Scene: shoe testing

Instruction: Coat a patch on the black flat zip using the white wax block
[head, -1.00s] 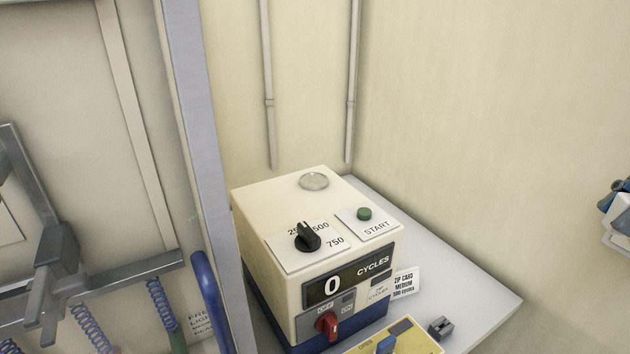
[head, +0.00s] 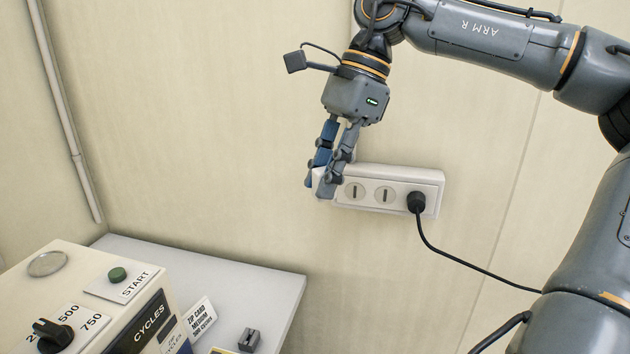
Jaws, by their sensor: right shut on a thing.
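My right gripper (head: 319,190) points down in the upper middle of the head view, in front of the wall. Its fingers are closed on a small white piece (head: 323,181), which looks like the white wax block. The fingers hide most of it, and it overlaps a white socket strip behind, so its outline is unclear. I cannot make out the black flat zip in this view. My left gripper is not in view.
The white socket strip (head: 400,183) on the wall carries a black plug (head: 416,202) and cable. Lower left, a cycle tester (head: 70,275) with dial and START button stands on a grey table (head: 255,288). A card (head: 200,318) and a small grey clamp-like part (head: 249,340) are beside it.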

